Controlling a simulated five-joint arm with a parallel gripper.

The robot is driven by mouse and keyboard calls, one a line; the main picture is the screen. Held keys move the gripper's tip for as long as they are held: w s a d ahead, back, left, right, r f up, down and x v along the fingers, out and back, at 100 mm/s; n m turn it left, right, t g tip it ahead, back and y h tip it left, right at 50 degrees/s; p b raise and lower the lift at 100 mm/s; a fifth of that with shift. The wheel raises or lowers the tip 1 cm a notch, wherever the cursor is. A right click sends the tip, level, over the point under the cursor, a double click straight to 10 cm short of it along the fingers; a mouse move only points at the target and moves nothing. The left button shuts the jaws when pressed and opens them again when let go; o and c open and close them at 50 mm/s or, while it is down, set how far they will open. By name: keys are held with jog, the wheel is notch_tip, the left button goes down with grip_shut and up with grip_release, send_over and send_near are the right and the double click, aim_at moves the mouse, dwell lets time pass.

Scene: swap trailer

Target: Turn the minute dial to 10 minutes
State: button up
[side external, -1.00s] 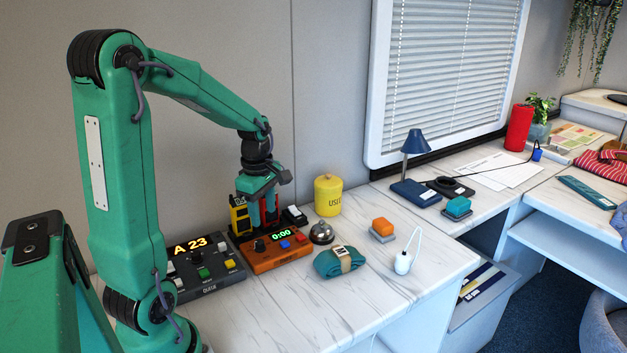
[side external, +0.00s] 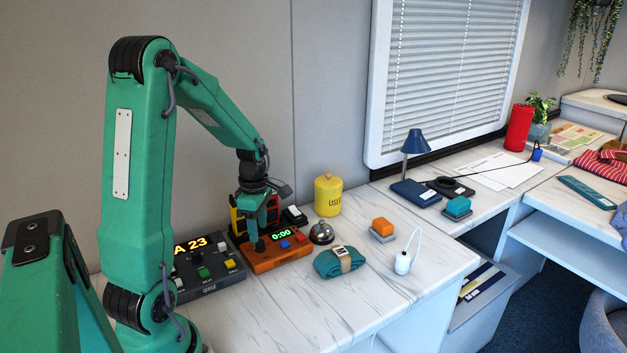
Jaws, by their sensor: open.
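An orange timer box (side external: 275,257) sits on the marble-look counter, its green display (side external: 281,234) reading 0:00. Blue and red buttons (side external: 292,241) show on its front right. The black minute dial is at the box's left front, mostly hidden behind my gripper (side external: 258,245). My gripper points down over the dial with its fingers close around or just above it. I cannot tell whether they touch the dial.
A grey queue box (side external: 215,268) reading "A 23" stands close on the left. A silver bell (side external: 321,233), a yellow canister (side external: 328,196) and a teal banded bundle (side external: 335,264) are to the right. The counter's front is clear.

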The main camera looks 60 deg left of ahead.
aim_at(260, 245)
jog(key=shift+f, duration=2)
jog(key=shift+c, duration=0.2)
jog(key=c, duration=1)
